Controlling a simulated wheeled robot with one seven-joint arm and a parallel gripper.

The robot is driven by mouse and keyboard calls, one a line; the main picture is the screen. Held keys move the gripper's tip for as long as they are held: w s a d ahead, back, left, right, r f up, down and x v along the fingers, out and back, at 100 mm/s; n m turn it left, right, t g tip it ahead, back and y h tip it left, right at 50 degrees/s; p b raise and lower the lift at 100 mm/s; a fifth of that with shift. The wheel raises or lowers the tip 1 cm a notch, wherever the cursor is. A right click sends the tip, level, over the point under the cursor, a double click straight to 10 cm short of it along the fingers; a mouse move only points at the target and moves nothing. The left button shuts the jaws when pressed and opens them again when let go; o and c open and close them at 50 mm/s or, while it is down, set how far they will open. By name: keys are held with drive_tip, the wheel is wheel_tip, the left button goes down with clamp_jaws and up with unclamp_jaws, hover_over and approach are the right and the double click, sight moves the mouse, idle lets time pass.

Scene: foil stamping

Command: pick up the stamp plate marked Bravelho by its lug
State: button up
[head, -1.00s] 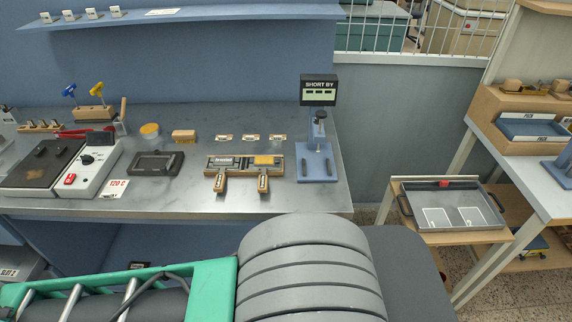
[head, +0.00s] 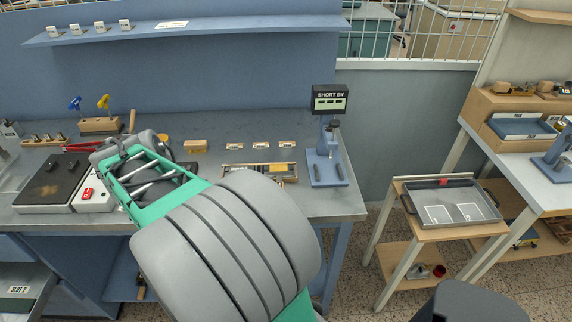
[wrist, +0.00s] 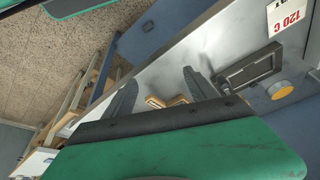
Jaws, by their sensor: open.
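A wooden holder (head: 290,179) on the bench has two stamp plates side by side, a silver one (head: 245,170) on the left and a gold one (head: 277,168) on the right. My arm hides its front and the lugs in the head view. The name Bravelho cannot be read, so I cannot tell which plate bears it. In the wrist view, my gripper (wrist: 158,82) is open and empty, with its dark fingers apart above the bench. Pale wooden pieces (wrist: 160,101), apparently part of the holder or its lugs, show small beyond and between the fingers.
A dark frame (wrist: 250,74) and a round yellow tin (wrist: 280,90) lie beside the gripper in the wrist view. A blue stand with a "SHORT BY" display (head: 330,98) is right of the holder. A hot plate (head: 50,182) is at left. A tray (head: 452,209) stands apart at right.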

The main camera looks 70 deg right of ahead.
drive_tip(key=shift+o, duration=0.7)
drive_tip(key=s+d+r+m+g+p, duration=0.1)
drive_tip(key=s+d+m+g, duration=0.1)
drive_tip(key=s+d+m, duration=0.2)
drive_tip(key=d+m, duration=0.3)
drive_tip(key=d, duration=0.1)
drive_tip(key=shift+s+d, duration=0.3)
drive_tip(key=shift+s, duration=0.05)
drive_tip(key=shift+o, duration=0.8)
drive_tip(key=s+d+m+g+p, duration=0.1)
drive_tip(key=s+d+m+g, duration=0.1)
drive_tip(key=s+d+m, duration=0.3)
drive_tip(key=shift+s+d+m+h, duration=0.3)
drive_tip(key=shift+s+d+m, duration=0.1)
drive_tip(key=shift+s+m, duration=0.25)
drive_tip(key=shift+m, duration=0.25)
drive_tip(key=x, duration=0.2)
drive_tip(key=p+x, duration=0.1)
drive_tip(key=x, duration=0.2)
drive_tip(key=p+x, duration=0.1)
drive_tip(key=x, duration=0.1)
drive_tip(key=shift+s+d+f, duration=0.15)
drive_tip(key=shift+d+f, duration=0.05)
drive_tip(key=shift+d, duration=0.25)
clamp_jaws()
